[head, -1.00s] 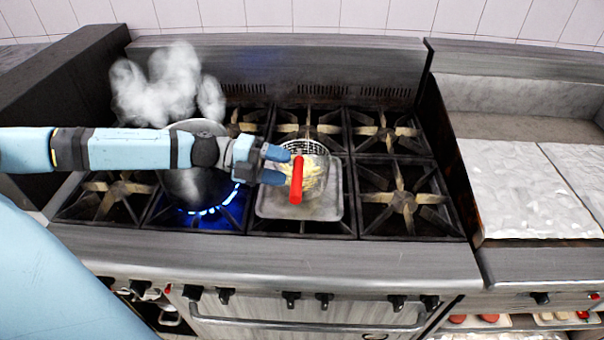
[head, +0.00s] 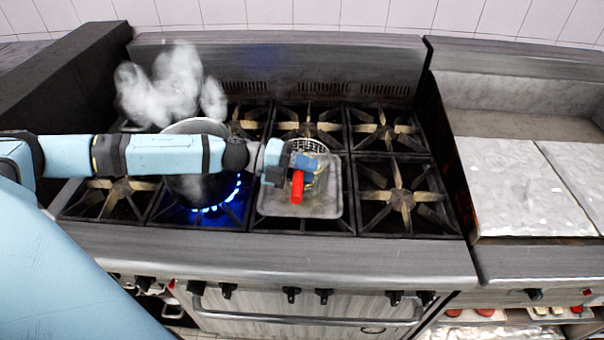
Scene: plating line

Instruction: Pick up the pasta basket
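The pasta basket is a wire-mesh basket (head: 308,146) with a red handle (head: 297,190) and pale pasta partly visible in it. It stands on a square metal tray (head: 330,208) on the stove's front middle burner. My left gripper (head: 299,168) is at the upper end of the red handle, with its fingers close around or beside it. The gripper hides part of the basket and handle, so I cannot tell whether the fingers are closed on it. My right gripper is not in view.
A dark pot (head: 200,188) stands over a blue flame left of the tray, with steam (head: 170,85) rising behind my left arm. The front right burner (head: 402,197) is empty. A pale worktop (head: 520,190) lies to the right. The stove's backsplash (head: 330,65) rises behind.

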